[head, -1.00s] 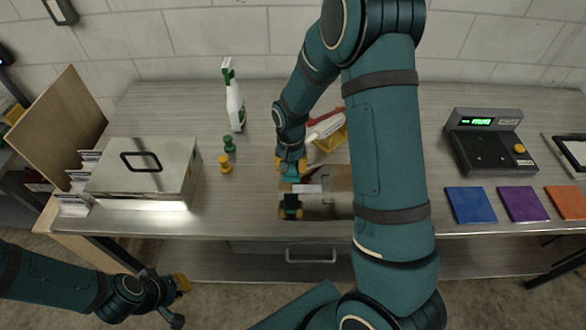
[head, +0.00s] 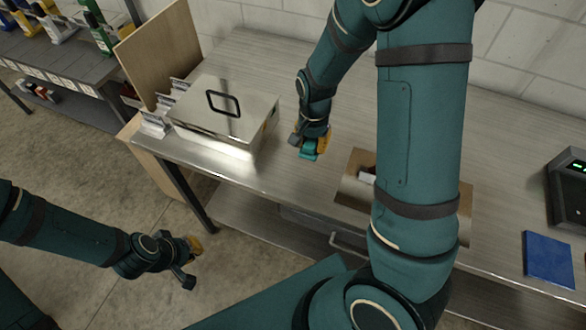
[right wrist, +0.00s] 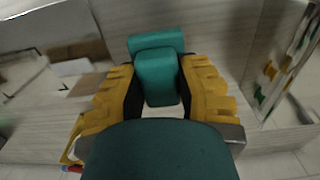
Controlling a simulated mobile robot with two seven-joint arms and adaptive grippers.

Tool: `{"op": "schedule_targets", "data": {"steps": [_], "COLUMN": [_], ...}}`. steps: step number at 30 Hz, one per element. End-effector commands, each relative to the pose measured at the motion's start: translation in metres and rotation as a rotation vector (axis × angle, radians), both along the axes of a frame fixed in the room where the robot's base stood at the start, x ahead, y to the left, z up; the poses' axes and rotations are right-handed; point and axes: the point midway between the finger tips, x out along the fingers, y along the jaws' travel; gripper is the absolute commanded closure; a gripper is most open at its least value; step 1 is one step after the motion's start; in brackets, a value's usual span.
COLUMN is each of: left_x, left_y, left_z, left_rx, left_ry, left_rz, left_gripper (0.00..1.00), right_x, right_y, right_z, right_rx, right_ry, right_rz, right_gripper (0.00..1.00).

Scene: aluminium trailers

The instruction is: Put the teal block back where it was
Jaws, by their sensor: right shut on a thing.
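The teal block (head: 308,150) is in my right gripper (head: 314,141), above the bench between the lidded metal box and the open metal bin. In the right wrist view the teal block (right wrist: 157,75) shows between the two yellow-padded fingers of my right gripper (right wrist: 158,90), which are shut on it.
A lidded metal box (head: 225,110) with a black handle stands left of my right gripper. A blue mat (head: 549,258) lies at the right. Bench between box and bin is clear.

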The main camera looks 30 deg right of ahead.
Motion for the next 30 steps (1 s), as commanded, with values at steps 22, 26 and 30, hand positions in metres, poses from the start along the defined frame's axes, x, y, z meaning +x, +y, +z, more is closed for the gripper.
{"op": "schedule_targets", "data": {"steps": [22,26,30], "left_x": [0.0,0.0,0.0], "left_y": [0.0,0.0,0.0], "left_z": [-0.01,-0.011,-0.01], "left_rx": [0.001,0.001,0.001], "left_ry": [-0.001,-0.001,-0.001], "left_rz": [0.0,0.0,0.0], "left_gripper": [1.0,1.0,1.0], "right_x": [-0.002,-0.002,-0.001], "right_y": [0.0,0.0,0.0], "right_z": [-0.089,-0.1,-0.1], "right_rx": [0.0,0.001,0.001], "right_ry": [0.003,0.001,-0.001], "right_rz": [-0.011,-0.01,-0.01], "right_gripper": [1.0,1.0,1.0]}}
